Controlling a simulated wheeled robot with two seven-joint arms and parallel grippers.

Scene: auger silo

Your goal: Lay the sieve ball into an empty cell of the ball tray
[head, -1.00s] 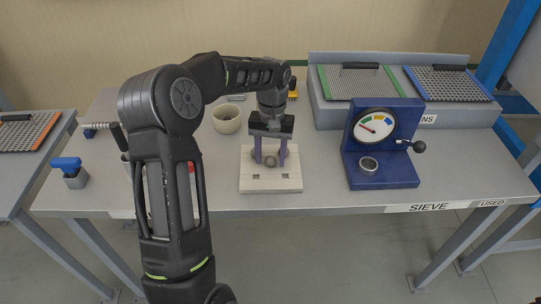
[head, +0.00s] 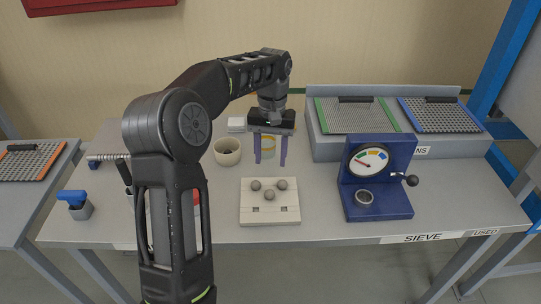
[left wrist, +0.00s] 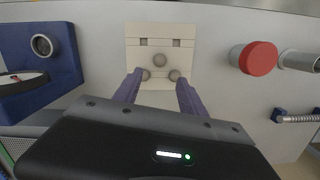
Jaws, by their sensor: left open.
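The pale ball tray (head: 270,219) lies on the table and also shows in the left wrist view (left wrist: 132,57). Three grey balls sit on it: two at the back, left (head: 255,185) and right (head: 281,184), and one in the middle (head: 269,195). I cannot tell which is the sieve ball, or whether the middle one sits in a cell. Two square cells at the front, left (head: 256,209) and right (head: 284,209), look empty. My left gripper (head: 270,163) is open and empty, raised above the tray's back side, apart from the balls. My right gripper is not in view.
A blue gauge stand (head: 376,206) with a ring stands right of the tray. A cream cup (head: 227,151) with dark contents is behind left. Sieve screens (head: 352,116) lie on a grey stand at the back right. A red-capped container (left wrist: 258,58) is left of the tray.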

